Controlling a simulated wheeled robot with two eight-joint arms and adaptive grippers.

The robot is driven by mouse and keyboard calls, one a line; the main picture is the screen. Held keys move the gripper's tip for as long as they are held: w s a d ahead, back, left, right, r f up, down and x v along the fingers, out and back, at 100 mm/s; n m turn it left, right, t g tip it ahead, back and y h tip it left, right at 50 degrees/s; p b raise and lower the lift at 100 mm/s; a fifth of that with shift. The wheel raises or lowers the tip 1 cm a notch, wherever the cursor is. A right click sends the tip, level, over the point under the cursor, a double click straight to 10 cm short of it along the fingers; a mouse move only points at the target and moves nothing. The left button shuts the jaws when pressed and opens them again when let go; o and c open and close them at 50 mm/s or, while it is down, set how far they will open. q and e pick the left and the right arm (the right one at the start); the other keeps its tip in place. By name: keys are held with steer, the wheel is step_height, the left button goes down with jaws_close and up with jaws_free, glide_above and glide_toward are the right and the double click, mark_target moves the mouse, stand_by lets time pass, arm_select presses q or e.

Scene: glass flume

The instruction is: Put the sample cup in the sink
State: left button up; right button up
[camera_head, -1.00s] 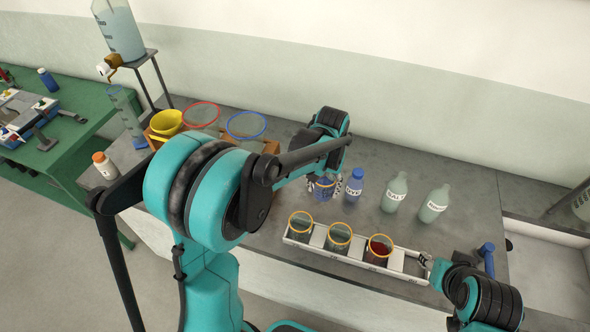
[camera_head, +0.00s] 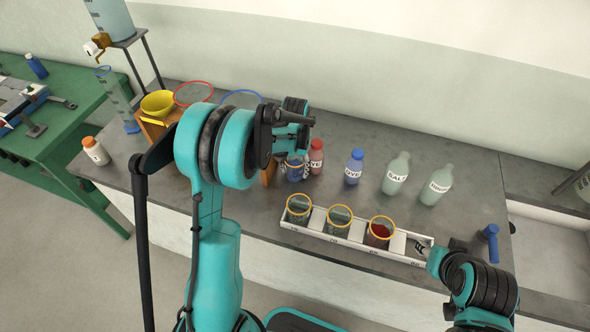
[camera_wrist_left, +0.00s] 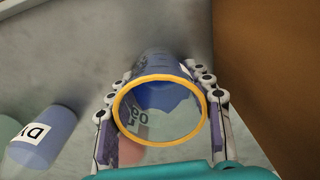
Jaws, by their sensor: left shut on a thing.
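My left gripper (camera_wrist_left: 160,120) is shut on a clear cup with a yellow-orange rim (camera_wrist_left: 205,105) and something blue inside or behind its wall. In the head view this cup (camera_head: 296,172) shows beneath my left wrist, partly hidden by the arm, left of a red bottle. Three similar yellow-rimmed cups stand in a white rack; the right one (camera_head: 380,231) holds dark red liquid. My right gripper (camera_head: 420,248) is at the rack's right end; its finger opening is too small to judge. A pale sink basin (camera_head: 550,255) lies at the far right.
The red bottle (camera_head: 316,158), a blue bottle (camera_head: 354,167) and two pale green bottles (camera_head: 397,175) stand behind the white rack (camera_head: 310,233). A wooden stand with a yellow funnel (camera_head: 158,103) is at left. A blue-handled tap (camera_head: 490,240) stands near the sink.

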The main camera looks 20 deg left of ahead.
arm_select(q)
steer(key=shift+r, duration=0.1)
steer(key=shift+f, duration=0.25)
steer(key=o, duration=1.2)
steer(key=shift+o, duration=0.2)
steer(key=shift+r, duration=0.15)
